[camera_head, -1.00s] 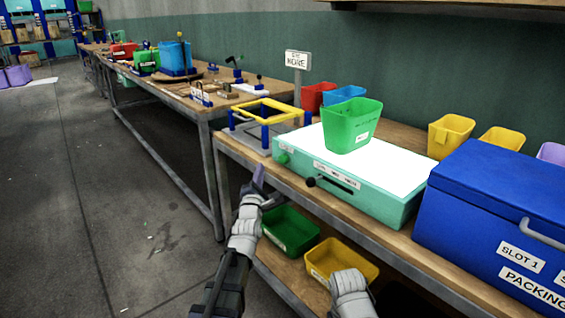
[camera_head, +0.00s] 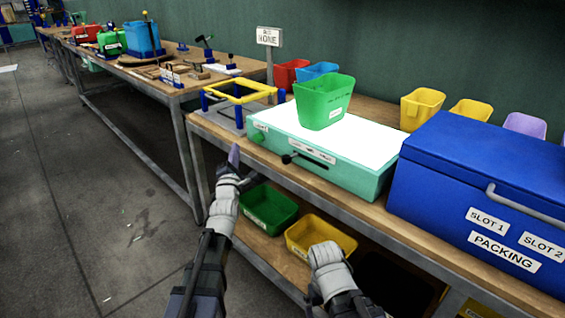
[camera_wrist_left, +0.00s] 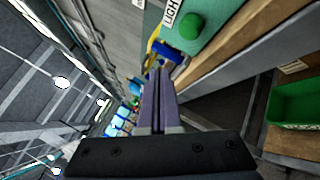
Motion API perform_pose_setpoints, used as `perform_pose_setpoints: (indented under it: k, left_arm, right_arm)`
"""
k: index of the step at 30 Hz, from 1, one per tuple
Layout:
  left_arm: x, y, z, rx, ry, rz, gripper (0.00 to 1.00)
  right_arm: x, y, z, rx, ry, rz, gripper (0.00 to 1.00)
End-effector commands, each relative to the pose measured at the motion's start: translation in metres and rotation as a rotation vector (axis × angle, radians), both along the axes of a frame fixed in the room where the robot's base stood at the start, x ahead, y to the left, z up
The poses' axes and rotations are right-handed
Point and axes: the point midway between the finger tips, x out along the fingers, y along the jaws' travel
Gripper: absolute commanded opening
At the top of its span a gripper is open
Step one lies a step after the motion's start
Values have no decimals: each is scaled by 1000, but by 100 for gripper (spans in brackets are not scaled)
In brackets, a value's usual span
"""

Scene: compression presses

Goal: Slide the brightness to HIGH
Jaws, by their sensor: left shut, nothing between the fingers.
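A teal light box (camera_head: 365,178) with a bright white top stands on the near workbench. Its front has a dark slot with a black slider knob (camera_head: 287,159) at the slot's left end, under a label strip too small to read. A green knob (camera_head: 257,137) sits left of the slot; it also shows in the left wrist view (camera_wrist_left: 190,25). My left gripper (camera_head: 235,155) is shut and empty, in front of the box's left end, apart from it and left of the slider knob. My right arm shows at the bottom, but its fingertips are not clear.
A green bin (camera_head: 322,103) stands on the box. A blue packing case (camera_head: 480,190) is on its right, and a yellow-topped frame (camera_head: 240,92) on its left. Green (camera_head: 268,208) and yellow (camera_head: 318,233) bins sit on the shelf below.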

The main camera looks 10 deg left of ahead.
Motion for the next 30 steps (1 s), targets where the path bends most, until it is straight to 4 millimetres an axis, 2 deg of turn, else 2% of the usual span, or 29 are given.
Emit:
perform_pose_setpoints:
  k: [11, 16, 20, 24, 29, 30]
  left_arm:
    - [0, 0, 0, 0, 0, 0, 1]
    - [-6, -4, 8, 87, -7, 4, 20]
    - [-21, -17, 25, 343, -29, 11, 35]
    - [-40, -43, 42, 711, -66, 7, 51]
    - [-63, -76, 46, 1131, -110, -23, 68]
    - [-68, -84, 44, 1232, -120, -35, 68]
  right_arm:
    - [0, 0, 0, 0, 0, 0, 100]
    - [0, 0, 4, 0, 0, 0, 100]
    - [0, 0, 14, 2, 1, -1, 100]
    - [0, 1, 25, 3, 1, -1, 100]
    - [0, 1, 37, 6, 2, -2, 100]
    - [-1, 1, 40, 6, 2, -2, 100]
